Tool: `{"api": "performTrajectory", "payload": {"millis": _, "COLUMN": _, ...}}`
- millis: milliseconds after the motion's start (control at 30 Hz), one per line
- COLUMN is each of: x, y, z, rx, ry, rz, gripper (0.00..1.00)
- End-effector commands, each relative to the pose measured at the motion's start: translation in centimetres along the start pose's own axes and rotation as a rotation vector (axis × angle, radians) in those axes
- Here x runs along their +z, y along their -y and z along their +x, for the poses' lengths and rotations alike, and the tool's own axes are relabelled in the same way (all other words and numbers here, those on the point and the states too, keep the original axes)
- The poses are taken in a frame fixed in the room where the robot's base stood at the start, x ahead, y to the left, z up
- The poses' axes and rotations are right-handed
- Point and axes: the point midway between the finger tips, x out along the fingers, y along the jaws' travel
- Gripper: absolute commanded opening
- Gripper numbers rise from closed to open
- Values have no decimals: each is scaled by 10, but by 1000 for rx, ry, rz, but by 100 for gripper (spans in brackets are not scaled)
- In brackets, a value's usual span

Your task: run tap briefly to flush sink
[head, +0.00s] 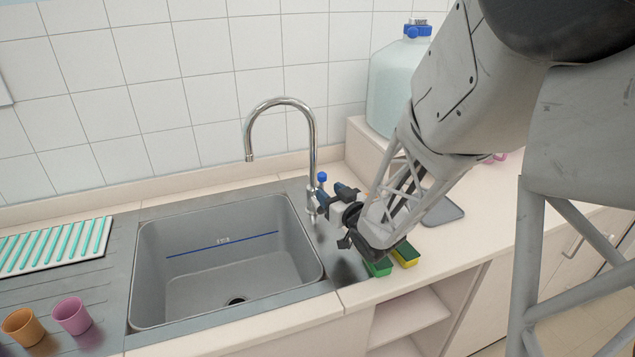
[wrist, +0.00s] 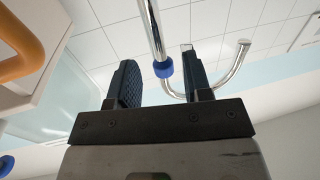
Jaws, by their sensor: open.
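The chrome swan-neck tap (head: 281,103) stands at the right rear of the grey sink (head: 232,245), its spout over the basin. No water shows at the spout. A blue knob (head: 322,177) tips the tap's lever. My gripper (head: 328,200) is open and empty beside the tap base, close to the lever. In the wrist view, which looks inverted, the blue knob (wrist: 163,68) appears between the two fingers of my gripper (wrist: 158,60); I cannot tell whether either touches it. The curved spout (wrist: 233,66) shows behind the right finger.
A large blue-capped bottle (head: 392,90) stands on a raised block behind my arm. Green (head: 379,267) and yellow (head: 405,254) sponges lie below my gripper. An orange cup (head: 22,326), a pink cup (head: 71,315) and a striped rack (head: 55,246) sit left of the sink.

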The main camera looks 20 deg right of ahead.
Motion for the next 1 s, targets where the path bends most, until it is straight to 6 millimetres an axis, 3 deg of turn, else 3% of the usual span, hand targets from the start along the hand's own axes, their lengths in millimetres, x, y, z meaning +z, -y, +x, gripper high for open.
{"api": "performTrajectory", "payload": {"millis": 533, "x": 0, "y": 0, "z": 55, "rx": 0, "ry": 1, "rz": 1, "gripper": 45}}
{"api": "performTrajectory", "payload": {"millis": 1000, "x": 0, "y": 0, "z": 65, "rx": 1, "ry": 0, "rz": 1, "gripper": 45}}
